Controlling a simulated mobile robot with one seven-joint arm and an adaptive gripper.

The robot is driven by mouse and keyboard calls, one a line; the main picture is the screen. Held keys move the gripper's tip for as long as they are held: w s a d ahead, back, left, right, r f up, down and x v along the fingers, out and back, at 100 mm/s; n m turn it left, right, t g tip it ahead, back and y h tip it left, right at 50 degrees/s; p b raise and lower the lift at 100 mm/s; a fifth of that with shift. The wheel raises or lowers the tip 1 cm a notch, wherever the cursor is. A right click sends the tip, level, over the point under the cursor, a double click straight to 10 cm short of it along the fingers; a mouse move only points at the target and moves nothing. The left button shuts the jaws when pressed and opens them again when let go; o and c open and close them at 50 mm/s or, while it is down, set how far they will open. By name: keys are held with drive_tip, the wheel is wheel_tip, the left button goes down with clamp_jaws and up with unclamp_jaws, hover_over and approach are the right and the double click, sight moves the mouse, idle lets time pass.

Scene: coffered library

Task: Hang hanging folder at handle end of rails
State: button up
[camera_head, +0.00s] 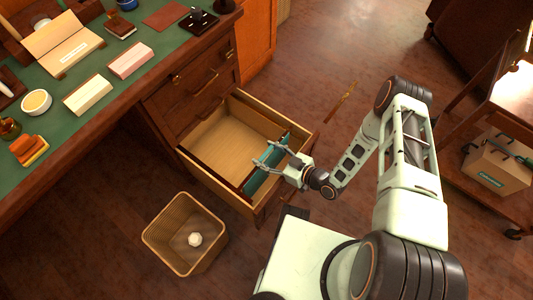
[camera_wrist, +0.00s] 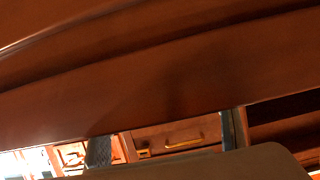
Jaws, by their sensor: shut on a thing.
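A green hanging folder (camera_head: 264,178) stands on edge inside the open wooden drawer (camera_head: 218,147), near the drawer's outer end and roughly parallel to the front panel. My gripper (camera_head: 268,157) reaches over the front panel from the right and is shut on the folder's upper part. Its fingers cover part of the folder, so whether the folder's hooks sit on the rails cannot be told. In the wrist view, dark finger parts (camera_wrist: 165,142) show low in the picture, and a broad brown surface fills most of the view.
The desk (camera_head: 105,60) bears several boxes and small items at the upper left. A wicker waste basket (camera_head: 160,215) with a white ball stands below the drawer. A cart with a cardboard box (camera_head: 490,170) is at the right.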

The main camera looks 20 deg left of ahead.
drive_tip(key=shift+f+b, duration=0.85)
drive_tip(key=shift+b, duration=0.1)
idle(0.7)
drive_tip(key=o, duration=1.8)
drive_tip(key=shift+r+p, duration=2.15)
drive_tip(key=shift+r, duration=0.9)
